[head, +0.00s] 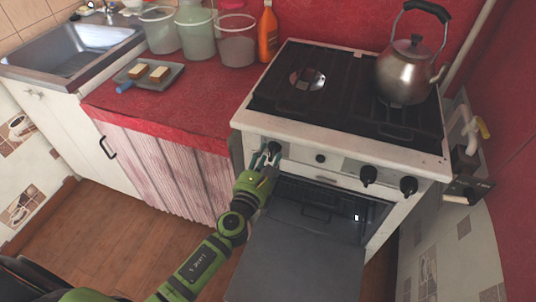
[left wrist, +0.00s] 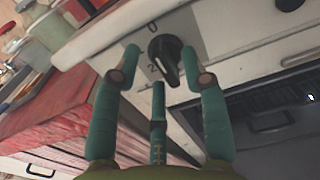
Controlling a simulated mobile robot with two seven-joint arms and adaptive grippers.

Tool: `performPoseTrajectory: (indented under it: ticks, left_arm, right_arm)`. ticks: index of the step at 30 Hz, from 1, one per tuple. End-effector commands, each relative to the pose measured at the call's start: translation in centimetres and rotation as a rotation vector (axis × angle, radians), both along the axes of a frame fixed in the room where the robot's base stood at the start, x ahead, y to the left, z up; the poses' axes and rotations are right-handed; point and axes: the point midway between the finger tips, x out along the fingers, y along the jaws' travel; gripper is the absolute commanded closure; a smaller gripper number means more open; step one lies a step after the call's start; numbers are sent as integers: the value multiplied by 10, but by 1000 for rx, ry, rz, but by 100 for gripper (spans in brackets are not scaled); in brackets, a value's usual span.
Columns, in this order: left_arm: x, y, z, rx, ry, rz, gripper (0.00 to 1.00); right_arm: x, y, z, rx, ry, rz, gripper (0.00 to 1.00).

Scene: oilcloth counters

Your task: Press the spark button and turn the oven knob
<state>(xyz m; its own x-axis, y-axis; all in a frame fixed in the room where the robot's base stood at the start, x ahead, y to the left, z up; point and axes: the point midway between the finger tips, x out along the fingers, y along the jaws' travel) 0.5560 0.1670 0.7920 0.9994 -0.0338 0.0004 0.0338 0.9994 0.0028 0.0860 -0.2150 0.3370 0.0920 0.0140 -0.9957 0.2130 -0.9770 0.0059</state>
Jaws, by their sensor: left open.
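A white stove (head: 340,150) with a black top has dark knobs along its front panel. My left gripper (head: 264,158) is at the leftmost knob (head: 275,147). In the left wrist view that black knob (left wrist: 165,50) sits between the spread green fingers of my left gripper (left wrist: 160,70), with "0" and "2" marked beside it. The fingers are open; whether any touches the knob I cannot tell. A small round dark button (head: 320,158), possibly the spark button, is right of the knob. Two more knobs, one here (head: 369,175), are farther right. My right gripper is out of view.
The oven door (head: 295,255) hangs open below the panel, beside my left arm. A metal kettle (head: 405,75) stands on the stove's right side. The red counter (head: 200,100) at left holds buckets, an orange bottle (head: 267,32) and a tray (head: 135,86).

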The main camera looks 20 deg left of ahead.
Motion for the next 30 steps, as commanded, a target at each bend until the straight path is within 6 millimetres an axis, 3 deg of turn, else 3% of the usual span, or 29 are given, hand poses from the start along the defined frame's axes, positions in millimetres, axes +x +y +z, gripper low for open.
performPoseTrajectory:
  ticks: [4, 12, 15, 16, 30]
  left_arm:
    - [10, 0, 0, -2, 0, 0, 56]
    - [12, -1, 0, -3, 1, 0, 56]
    - [12, -1, 0, -3, 1, 0, 96]
    - [12, -1, 0, -3, 1, 0, 100]
    - [11, 0, -1, -62, 2, 0, 100]
  right_arm:
    - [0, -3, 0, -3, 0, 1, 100]
    - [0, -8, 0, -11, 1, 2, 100]
    - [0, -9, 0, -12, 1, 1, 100]
    - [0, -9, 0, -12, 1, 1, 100]
    - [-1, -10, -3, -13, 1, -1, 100]
